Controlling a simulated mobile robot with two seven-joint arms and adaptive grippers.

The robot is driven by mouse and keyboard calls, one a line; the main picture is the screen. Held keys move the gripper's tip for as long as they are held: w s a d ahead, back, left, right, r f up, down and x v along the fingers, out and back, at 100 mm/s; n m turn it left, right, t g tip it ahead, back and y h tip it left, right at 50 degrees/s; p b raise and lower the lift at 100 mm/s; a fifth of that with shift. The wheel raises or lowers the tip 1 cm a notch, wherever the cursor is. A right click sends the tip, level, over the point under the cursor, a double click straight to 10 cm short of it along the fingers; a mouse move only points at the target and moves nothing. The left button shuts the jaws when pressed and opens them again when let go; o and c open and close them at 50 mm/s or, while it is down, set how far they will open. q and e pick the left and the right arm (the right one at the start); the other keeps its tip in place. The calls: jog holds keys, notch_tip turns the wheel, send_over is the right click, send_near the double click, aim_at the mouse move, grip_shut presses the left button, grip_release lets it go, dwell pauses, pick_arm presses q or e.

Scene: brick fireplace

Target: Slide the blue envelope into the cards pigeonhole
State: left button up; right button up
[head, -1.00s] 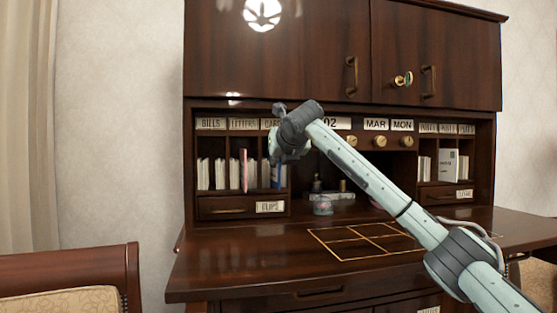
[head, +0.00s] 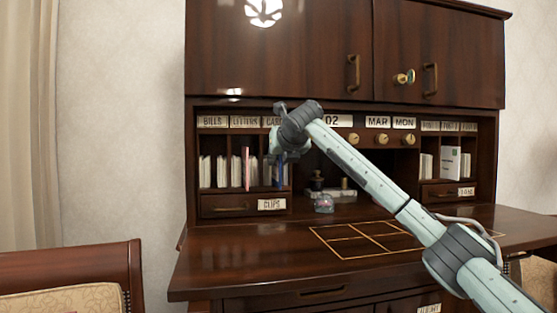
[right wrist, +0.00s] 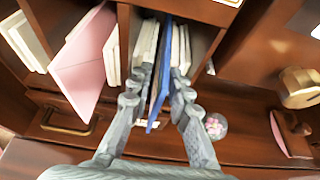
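The blue envelope (right wrist: 160,92) stands on edge between the fingers of my right gripper (right wrist: 163,76) in the right wrist view. The fingers are close on both its faces, and I take them as shut on it. Its far part is in the cards pigeonhole (right wrist: 196,42), beside white cards; its near edge sticks out. In the head view the right gripper (head: 279,152) is in front of that pigeonhole and partly covers its label; a strip of the blue envelope (head: 280,174) shows below. My left gripper is not in view.
Bills and letters pigeonholes lie to the left, with white papers and a protruding pink envelope (head: 246,168). A clips drawer (head: 243,205) is below. A small glass jar (head: 323,204) stands to the right. The desk top (head: 240,250) in front is mostly clear.

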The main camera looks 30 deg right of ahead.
jog(key=shift+o, duration=0.5)
jog(key=v, duration=1.2)
